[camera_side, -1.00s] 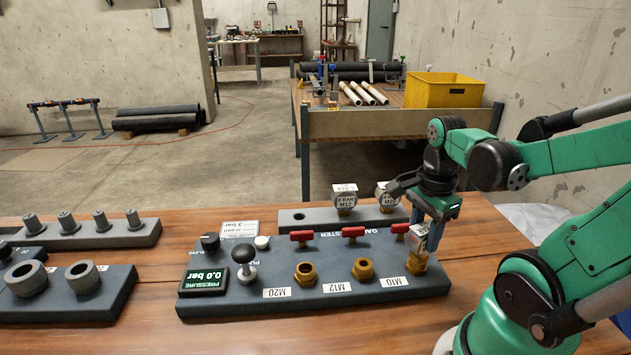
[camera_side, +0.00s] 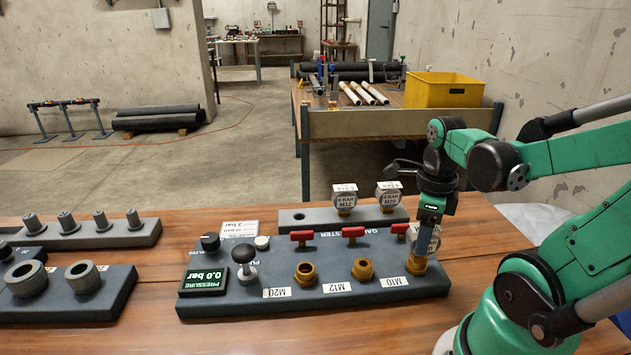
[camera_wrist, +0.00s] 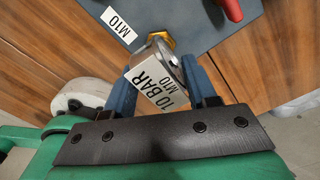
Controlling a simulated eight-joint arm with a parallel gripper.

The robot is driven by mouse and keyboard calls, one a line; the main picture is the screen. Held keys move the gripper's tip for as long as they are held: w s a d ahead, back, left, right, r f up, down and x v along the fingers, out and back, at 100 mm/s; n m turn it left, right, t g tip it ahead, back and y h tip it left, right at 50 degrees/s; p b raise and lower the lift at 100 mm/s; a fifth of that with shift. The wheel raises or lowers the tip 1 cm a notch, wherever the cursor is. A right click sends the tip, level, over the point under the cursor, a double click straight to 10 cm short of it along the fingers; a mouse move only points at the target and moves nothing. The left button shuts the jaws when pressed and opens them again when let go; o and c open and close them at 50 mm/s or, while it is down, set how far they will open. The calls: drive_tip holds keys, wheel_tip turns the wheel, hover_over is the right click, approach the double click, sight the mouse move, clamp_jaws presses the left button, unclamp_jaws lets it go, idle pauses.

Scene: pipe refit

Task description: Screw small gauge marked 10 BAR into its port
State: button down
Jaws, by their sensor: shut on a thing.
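The small gauge marked 10 BAR M10 (camera_wrist: 153,82) is between the two fingers of my gripper (camera_wrist: 165,85) in the wrist view. In the side view the gauge (camera_side: 427,238) is upright and partly hidden by my gripper (camera_side: 430,225). My gripper is shut on it. The gauge sits at the brass M10 port (camera_side: 416,265), at the right end of the grey test block (camera_side: 330,306). How deep its thread is in the port cannot be seen. The M10 label (camera_wrist: 117,23) shows beside the port in the wrist view.
Open brass M12 (camera_side: 363,269) and M20 (camera_side: 306,274) ports stand to the left, with red valve handles (camera_side: 352,232) behind. Two other gauges (camera_side: 344,199) stand in a rear rack (camera_side: 310,218). The pressure display (camera_side: 205,280) reads 0.0 bar.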

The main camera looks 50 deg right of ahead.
drive_tip(key=shift+c, duration=0.2)
unclamp_jaws()
drive_tip(key=shift+r, duration=0.15)
drive_tip(key=shift+r, duration=4.85)
drive_tip(key=shift+w+a+f+n, duration=0.15)
drive_tip(key=shift+w+n, duration=0.15)
drive_tip(key=shift+n, duration=0.3)
drive_tip(key=w+a+f+n+t, duration=0.2)
drive_tip(key=w+a+n, duration=0.3)
drive_tip(key=n, duration=1.1)
drive_tip(key=w+a+f+n+t, duration=0.2)
drive_tip(key=w+a+n+t, duration=0.3)
drive_tip(key=n, duration=1)
drive_tip(key=shift+a+f+n, duration=0.25)
drive_tip(key=shift+a+n, duration=0.15)
drive_tip(key=shift+a, duration=0.7)
